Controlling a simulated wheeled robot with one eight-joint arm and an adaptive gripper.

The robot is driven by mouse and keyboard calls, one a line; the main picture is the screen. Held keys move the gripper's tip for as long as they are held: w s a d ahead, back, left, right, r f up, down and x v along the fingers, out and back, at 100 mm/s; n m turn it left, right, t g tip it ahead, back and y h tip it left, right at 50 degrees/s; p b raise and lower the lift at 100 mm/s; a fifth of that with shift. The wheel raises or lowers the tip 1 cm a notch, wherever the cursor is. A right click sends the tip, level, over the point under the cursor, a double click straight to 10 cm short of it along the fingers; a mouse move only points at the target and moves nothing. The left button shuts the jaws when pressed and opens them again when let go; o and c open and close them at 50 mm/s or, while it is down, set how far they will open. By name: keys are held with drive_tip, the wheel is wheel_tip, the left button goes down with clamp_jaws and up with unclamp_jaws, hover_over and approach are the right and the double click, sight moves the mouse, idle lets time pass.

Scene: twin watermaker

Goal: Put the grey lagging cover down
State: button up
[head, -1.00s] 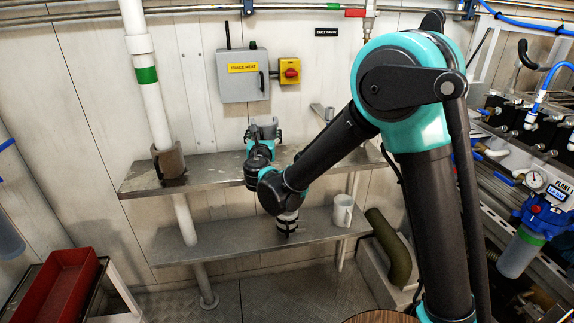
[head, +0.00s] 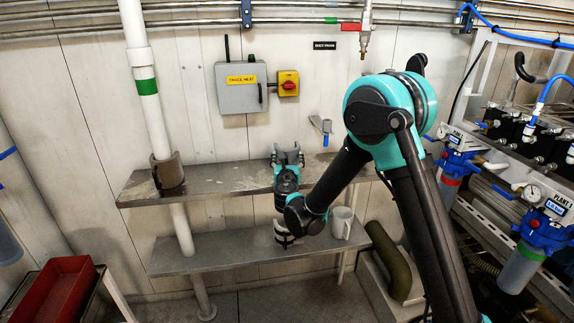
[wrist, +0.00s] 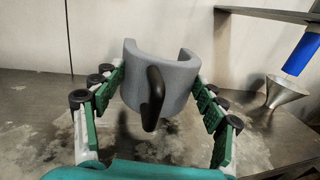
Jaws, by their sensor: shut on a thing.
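The grey lagging cover (wrist: 180,88) is a thick, C-shaped half sleeve with a black handle on its near side. My gripper (wrist: 158,105) is shut on it, with green-padded fingers at its left and right sides. The cover stands upright with its opening facing away. In the head view my gripper (head: 288,158) is at the upper metal shelf (head: 225,178), near its middle, and the cover shows small between the fingers. I cannot tell whether the cover's underside touches the shelf.
A brown sleeve (head: 168,172) sits around the white pipe (head: 148,98) at the shelf's left. A metal funnel (wrist: 286,92) and a blue handle (wrist: 302,52) are to the right of the cover.

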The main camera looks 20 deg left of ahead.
drive_tip(key=shift+f, duration=1.4)
drive_tip(key=shift+f, duration=0.15)
drive_tip(key=o, duration=1.3)
drive_tip(key=shift+c, duration=0.2)
